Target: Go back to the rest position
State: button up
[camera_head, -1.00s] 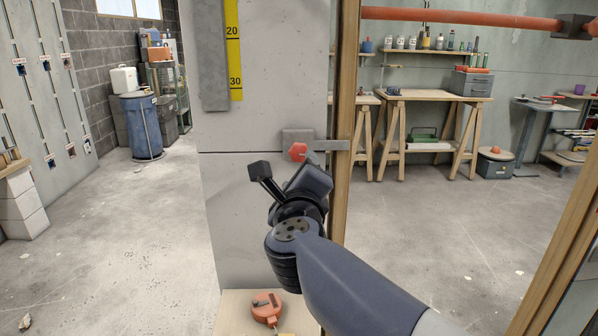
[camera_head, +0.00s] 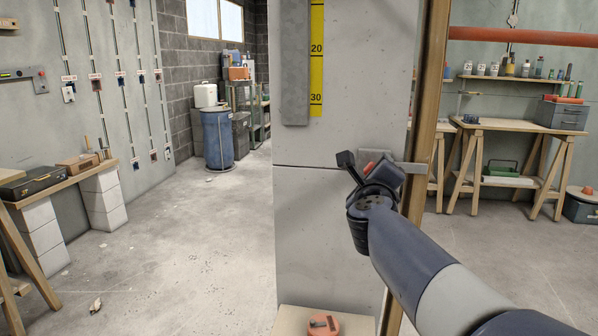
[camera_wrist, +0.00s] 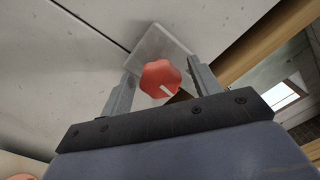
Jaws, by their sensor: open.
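My gripper (camera_head: 368,168) is in front of the grey wall panel (camera_head: 325,225) in the head view. In the wrist view its two fingers (camera_wrist: 158,85) stand apart, with a red knob (camera_wrist: 160,78) showing between them. The knob has a pale mark and sits on a light square plate (camera_wrist: 160,45) on the panel. I cannot tell whether the fingers touch the knob. In the head view the knob (camera_head: 368,167) is mostly hidden behind my gripper.
A wooden post (camera_head: 424,120) stands close right of my gripper. A small shelf with an orange tape measure (camera_head: 323,325) is below. A blue barrel (camera_head: 217,140) and workbenches (camera_head: 530,125) stand farther back. The floor to the left (camera_head: 190,235) is largely clear.

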jog(key=shift+w+d, duration=0.1)
jog(key=shift+w, duration=0.2)
jog(key=shift+s, duration=0.1)
